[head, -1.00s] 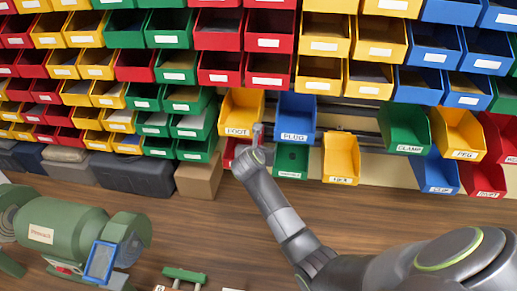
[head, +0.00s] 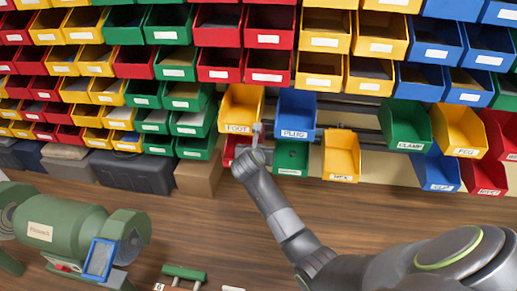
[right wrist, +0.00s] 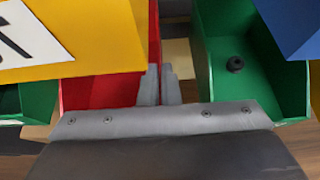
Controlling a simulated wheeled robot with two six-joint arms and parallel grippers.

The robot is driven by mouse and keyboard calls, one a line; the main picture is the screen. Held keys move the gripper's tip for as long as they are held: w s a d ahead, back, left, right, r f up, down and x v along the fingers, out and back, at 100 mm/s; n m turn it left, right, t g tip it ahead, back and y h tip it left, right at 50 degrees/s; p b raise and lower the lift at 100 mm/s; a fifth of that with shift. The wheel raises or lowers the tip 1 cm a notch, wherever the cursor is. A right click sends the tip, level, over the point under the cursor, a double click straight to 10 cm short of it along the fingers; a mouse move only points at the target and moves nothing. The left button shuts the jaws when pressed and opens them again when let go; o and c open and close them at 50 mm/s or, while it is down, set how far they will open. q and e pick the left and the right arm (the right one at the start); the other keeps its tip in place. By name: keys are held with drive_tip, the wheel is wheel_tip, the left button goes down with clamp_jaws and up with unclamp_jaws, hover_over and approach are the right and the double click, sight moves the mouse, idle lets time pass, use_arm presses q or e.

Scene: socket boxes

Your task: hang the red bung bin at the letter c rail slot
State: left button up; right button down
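The red bin (head: 229,150) sits low under the yellow FOOT bin (head: 240,107), largely hidden behind my right gripper; its label is not visible. In the right wrist view, the red bin (right wrist: 100,90) is left of the fingers, under the overhanging yellow bin (right wrist: 80,35). My right gripper (head: 257,130) is at the red bin's right side. Its fingers (right wrist: 161,85) are close together at the bin's right wall and look closed on it; the contact is partly hidden. No letter c is readable on the rails (head: 362,131). My left gripper is not in view.
The blue PLUG bin (head: 296,115) and green bin (head: 291,157) are close right of my gripper. A yellow bin (head: 342,157) hangs further right. Bare rail shows between the PLUG and green CLAMP bin (head: 406,125). A green grinder (head: 70,220) stands on the bench at left.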

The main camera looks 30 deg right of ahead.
drive_tip(key=shift+f+b, duration=0.25)
drive_tip(key=shift+b, duration=0.1)
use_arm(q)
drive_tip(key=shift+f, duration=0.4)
use_arm(e)
drive_tip(key=c, duration=1.6)
unclamp_jaws()
drive_tip(key=shift+o, duration=0.2)
